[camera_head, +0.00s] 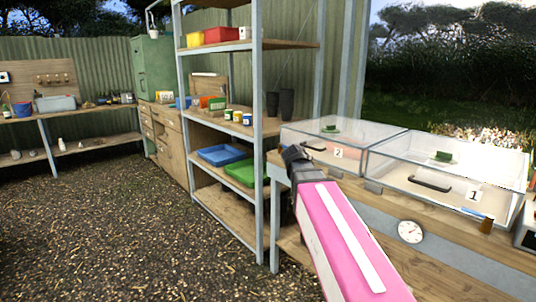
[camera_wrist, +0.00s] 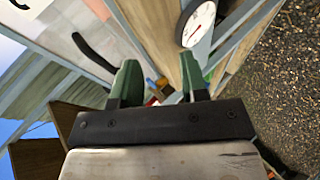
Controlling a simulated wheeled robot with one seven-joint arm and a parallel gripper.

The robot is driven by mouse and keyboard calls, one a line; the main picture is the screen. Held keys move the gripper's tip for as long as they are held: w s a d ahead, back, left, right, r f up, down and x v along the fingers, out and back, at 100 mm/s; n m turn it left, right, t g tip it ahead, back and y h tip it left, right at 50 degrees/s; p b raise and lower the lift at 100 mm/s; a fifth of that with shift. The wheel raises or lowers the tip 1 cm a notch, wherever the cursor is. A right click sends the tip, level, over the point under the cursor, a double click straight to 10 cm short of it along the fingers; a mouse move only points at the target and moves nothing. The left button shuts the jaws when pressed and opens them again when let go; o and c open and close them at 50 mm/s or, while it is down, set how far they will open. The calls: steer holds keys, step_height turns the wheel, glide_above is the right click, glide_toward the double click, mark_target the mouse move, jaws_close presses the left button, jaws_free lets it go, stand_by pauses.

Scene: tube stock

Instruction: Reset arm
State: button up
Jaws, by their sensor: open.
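My gripper (camera_wrist: 160,65) shows in the wrist view, with its two green fingers apart and nothing held between them. It is close to the bench with the clear cases, and a dial gauge (camera_wrist: 199,24) and a black handle (camera_wrist: 95,53) lie beyond the fingers. In the head view my pink arm reaches up from the bottom in front of the bench, to a dark part beside the bench's left end. The fingertips cannot be made out in that view.
Clear case 2 (camera_head: 372,135) and clear case 1 (camera_head: 473,161) stand on the wooden bench, whose front carries the gauge (camera_head: 410,232). A metal-framed shelf (camera_head: 258,130) stands close left of my arm, with blue (camera_head: 221,155) and green trays. The gravel floor (camera_head: 110,225) at left is open.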

steer(key=s+f+m+g+y, duration=0.1)
steer(key=s+f+m+g, duration=0.2)
steer(key=s+f, duration=0.4)
steer(key=s+f+m+g+y, duration=0.2)
steer(key=s+f, duration=0.5)
steer(key=f, duration=0.7)
steer(key=s+f+m+g+y, duration=0.2)
steer(key=s+f+m+g, duration=0.1)
steer(key=s+f, duration=0.4)
step_height(320, 180, down, 4)
steer(key=shift+s+a+r+m+g, duration=0.25)
steer(key=shift+a+g, duration=0.2)
steer(key=shift+g, duration=0.45)
